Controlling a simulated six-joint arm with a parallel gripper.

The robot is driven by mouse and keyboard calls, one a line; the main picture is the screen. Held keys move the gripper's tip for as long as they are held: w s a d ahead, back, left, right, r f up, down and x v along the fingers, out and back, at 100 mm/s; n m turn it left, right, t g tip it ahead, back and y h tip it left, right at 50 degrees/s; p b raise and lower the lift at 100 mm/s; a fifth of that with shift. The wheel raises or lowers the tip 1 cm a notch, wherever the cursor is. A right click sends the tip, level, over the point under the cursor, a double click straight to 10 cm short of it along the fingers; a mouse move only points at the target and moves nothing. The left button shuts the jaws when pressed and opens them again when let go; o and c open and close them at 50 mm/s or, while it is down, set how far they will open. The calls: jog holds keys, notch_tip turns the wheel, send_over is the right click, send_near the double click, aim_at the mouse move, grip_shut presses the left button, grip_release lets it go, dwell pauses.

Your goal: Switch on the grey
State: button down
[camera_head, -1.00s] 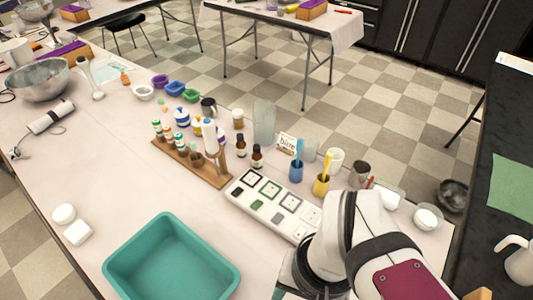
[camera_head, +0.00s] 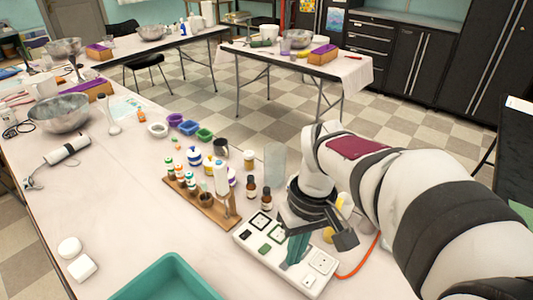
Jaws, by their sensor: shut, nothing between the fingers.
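A white power strip (camera_head: 246,245) lies on the table, with a row of framed sockets and small switches. A black-framed socket (camera_head: 260,221) with a black switch (camera_head: 245,236) and a green-framed socket (camera_head: 278,233) with a green switch (camera_head: 265,249) show. A white socket (camera_head: 322,262) shows at the near right end. The grey socket and grey switch between them are hidden behind my gripper (camera_head: 293,259). My gripper is shut and empty, pointing down over the strip's middle. I cannot tell whether its tips touch the strip.
A wooden rack with bottles (camera_head: 205,208) stands left of the strip. Two brown bottles (camera_head: 266,198) stand behind it. A teal basin (camera_head: 168,280) is at the near edge, and an orange cable (camera_head: 362,262) lies to the right.

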aim_at(283, 267)
jog(key=w+d+f+n, duration=0.1)
jog(key=w+f+n, duration=0.4)
jog(key=w, duration=0.5)
jog(key=shift+w+d+n, duration=0.25)
jog(key=shift+n, duration=0.25)
jog(key=f, duration=0.4)
jog(key=s+f, duration=0.1)
jog(key=f, duration=0.4)
jog(key=a+f, duration=0.1)
jog(key=f, duration=0.3)
jog(key=shift+s+a+f, duration=0.1)
jog(key=shift+s+f, duration=0.05)
jog(key=shift+f, duration=0.25)
jog(key=shift+s+a+f, duration=0.1)
jog(key=shift+f, duration=0.15)
